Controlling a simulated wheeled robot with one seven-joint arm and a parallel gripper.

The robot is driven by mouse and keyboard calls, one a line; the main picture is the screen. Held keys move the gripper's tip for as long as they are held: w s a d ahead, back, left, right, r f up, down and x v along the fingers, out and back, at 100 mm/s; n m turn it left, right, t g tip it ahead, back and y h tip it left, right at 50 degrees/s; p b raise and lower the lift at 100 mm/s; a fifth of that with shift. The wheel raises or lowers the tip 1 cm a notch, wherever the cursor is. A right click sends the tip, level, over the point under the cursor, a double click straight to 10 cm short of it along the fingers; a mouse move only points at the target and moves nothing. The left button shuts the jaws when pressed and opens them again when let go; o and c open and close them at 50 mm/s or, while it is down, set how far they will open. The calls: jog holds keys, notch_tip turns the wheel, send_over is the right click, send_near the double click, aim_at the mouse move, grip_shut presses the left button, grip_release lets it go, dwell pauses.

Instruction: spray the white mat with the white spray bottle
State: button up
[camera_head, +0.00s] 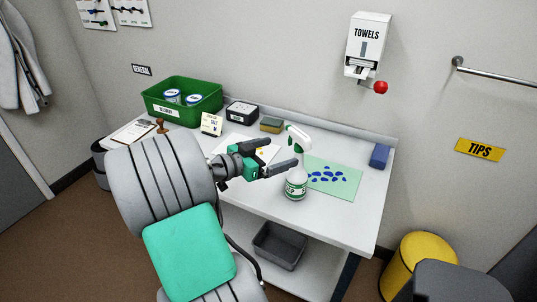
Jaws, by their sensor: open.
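The white spray bottle (296,188), with a green-and-white label and a green trigger under its white head, stands upright near the middle of the bench. My gripper (285,154) is open beside the bottle's neck, its fingers pointing right. The nearer finger overlaps the bottle in the picture; I cannot tell whether it touches. A white mat or sheet (240,140) with a small yellow mark lies behind my gripper, partly hidden by it. A pale green mat (345,190) with several blue spots lies just right of the bottle.
On the bench (345,226), a green bin (183,113) with tins, a small sign (211,124), a dark box (241,112) and a sponge (272,125) stand at the back. A blue block (379,156) is at right. A towel dispenser (368,45) hangs above.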

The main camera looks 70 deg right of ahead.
jog(key=p+x, duration=0.1)
jog(key=x, duration=0.5)
jog(key=shift+s+d+f, duration=0.15)
jog(key=shift+s+d, duration=0.05)
jog(key=shift+d, duration=0.1)
jog(key=c, duration=2.1)
jog(key=o, duration=2.1)
